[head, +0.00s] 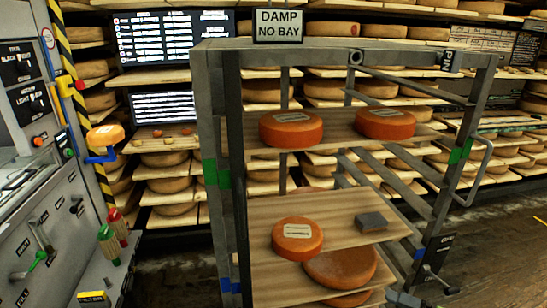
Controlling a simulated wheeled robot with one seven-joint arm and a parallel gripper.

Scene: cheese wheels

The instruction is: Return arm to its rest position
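My gripper and arm are not visible in the head view, so I cannot see the arm's pose or whether the gripper holds anything. A grey metal rack (218,130) with wooden boards stands close in front. Two orange cheese wheels, one on the left (291,128) and one on the right (385,123), lie on its upper board. A smaller orange wheel (298,239) with a pale label and a dark grey block (371,222) lie on the lower board. A browner wheel (340,267) sits below it.
A control cabinet (40,215) with levers and knobs stands at the left. Red and green handles (110,243) stick up beside it. A "DAMP NO BAY" sign (278,25) tops the rack. Shelves of cheese fill the back. Floor (500,265) shows free at the right.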

